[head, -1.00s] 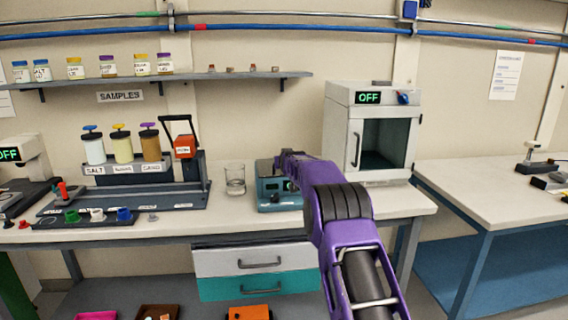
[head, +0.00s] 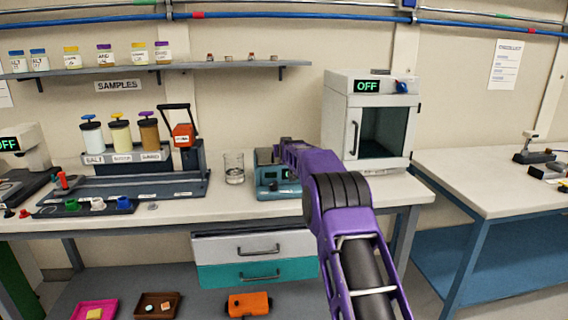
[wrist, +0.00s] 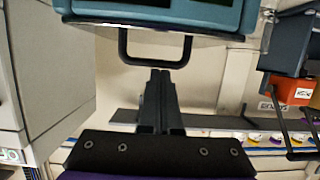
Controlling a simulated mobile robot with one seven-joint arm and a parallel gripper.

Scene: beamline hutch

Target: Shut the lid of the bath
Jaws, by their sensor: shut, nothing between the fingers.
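The bath (head: 266,182) is a small teal box with a dark display, standing on the bench left of the oven. My purple arm covers its right part in the head view. In the wrist view, which looks upside down, the teal body of the bath (wrist: 215,14) fills the top edge, with a black U-shaped handle (wrist: 123,45) projecting from it. My gripper (wrist: 160,75) is shut and empty, its fingertips close to the handle's crossbar. I cannot tell whether they touch it. The lid's angle is not clear. My fingers are not distinguishable in the head view.
A glass beaker (head: 234,168) stands just left of the bath. The oven (head: 341,123) stands to the right, its wall close at left in the wrist view (wrist: 45,70). The sample stand (head: 180,186) with jars and an orange-bodied tool (head: 184,135) is at left.

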